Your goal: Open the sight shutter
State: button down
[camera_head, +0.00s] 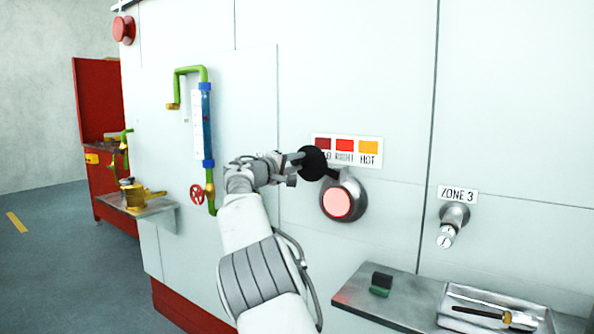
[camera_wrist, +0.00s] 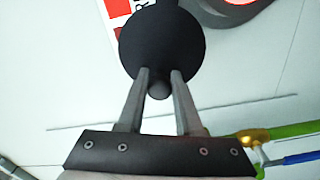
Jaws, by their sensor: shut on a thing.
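The sight shutter is a round black disc (camera_head: 314,163) on a short arm at the upper left of the sight port's grey ring (camera_head: 357,187). The disc stands clear of the port, and the glowing pink-red glass (camera_head: 337,201) is uncovered. My gripper (camera_head: 293,160) reaches the disc from the left. In the wrist view the disc (camera_wrist: 162,40) fills the top middle, and my gripper (camera_wrist: 160,73) is shut on its small dark knob (camera_wrist: 159,89). Part of the port ring (camera_wrist: 225,12) shows at the top right there.
A colour label (camera_head: 368,149) is above the port, partly behind the disc. A pipe gauge with a red valve wheel (camera_head: 197,194) is left of my arm. A shelf (camera_head: 375,313) with a tray (camera_head: 447,318) juts out below right. A ZONE 3 fitting (camera_head: 453,222) is farther right.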

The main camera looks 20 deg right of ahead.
jog(key=shift+s+r+m, duration=0.15)
jog(key=shift+r+m, duration=0.35)
jog(key=c, duration=0.6)
grip_release()
jog(key=shift+d, duration=0.1)
jog(key=b+v, duration=0.1)
jog(key=v, duration=1.6)
jog(key=shift+s+f, duration=0.1)
jog(key=shift+s, duration=0.1)
